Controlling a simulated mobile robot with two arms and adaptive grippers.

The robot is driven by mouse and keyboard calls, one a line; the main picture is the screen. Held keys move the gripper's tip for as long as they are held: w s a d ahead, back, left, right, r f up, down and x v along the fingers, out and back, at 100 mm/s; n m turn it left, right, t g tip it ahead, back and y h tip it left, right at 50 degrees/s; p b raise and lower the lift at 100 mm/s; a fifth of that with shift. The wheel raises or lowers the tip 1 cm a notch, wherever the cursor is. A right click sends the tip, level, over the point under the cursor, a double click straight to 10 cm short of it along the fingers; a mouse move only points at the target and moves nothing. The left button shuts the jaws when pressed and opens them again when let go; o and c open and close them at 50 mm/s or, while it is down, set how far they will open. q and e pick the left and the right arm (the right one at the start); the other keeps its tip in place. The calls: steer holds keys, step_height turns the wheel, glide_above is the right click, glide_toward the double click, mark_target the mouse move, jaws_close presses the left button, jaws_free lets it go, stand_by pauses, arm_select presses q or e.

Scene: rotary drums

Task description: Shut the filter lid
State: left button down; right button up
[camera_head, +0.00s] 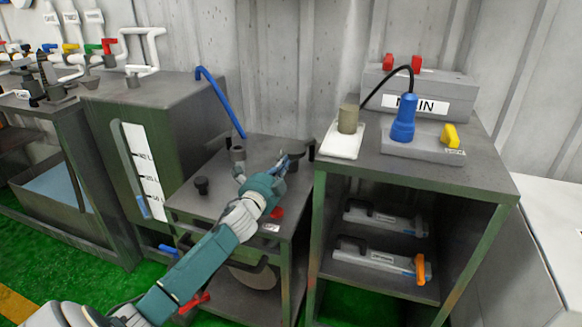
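My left gripper (286,162) reaches in from the lower left over the top of the low grey metal unit (222,193) in the middle. Its fingertips are at a dark rounded part (289,146) near the unit's back right corner, which may be the filter lid; the gripper partly hides it. I cannot tell whether the fingers touch or hold this part, or whether the lid is open. My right gripper is not in view.
A blue lever (220,102) slants above the unit's back left. Right of it, a taller bench (470,172) carries a blue plug (403,118) and a tan cylinder (348,118); labelled canisters (375,258) lie on its shelves. A grey tank (165,105) stands left.

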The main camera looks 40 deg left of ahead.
arm_select(q)
steer(key=a, duration=0.3)
steer(key=shift+w+a, duration=0.2)
steer(key=shift+a, duration=0.15)
steer(key=shift+w+a, duration=0.15)
steer(key=shift+a, duration=1.1)
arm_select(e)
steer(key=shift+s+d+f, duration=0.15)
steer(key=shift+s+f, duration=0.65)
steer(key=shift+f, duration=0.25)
arm_select(q)
steer(key=shift+a+r, duration=0.15)
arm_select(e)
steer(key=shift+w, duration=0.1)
arm_select(q)
steer(key=shift+s, duration=0.3)
steer(key=v, duration=1.1)
steer(key=shift+s+d+f, duration=0.15)
steer(key=shift+d+f, duration=0.1)
steer(key=shift+d, duration=0.15)
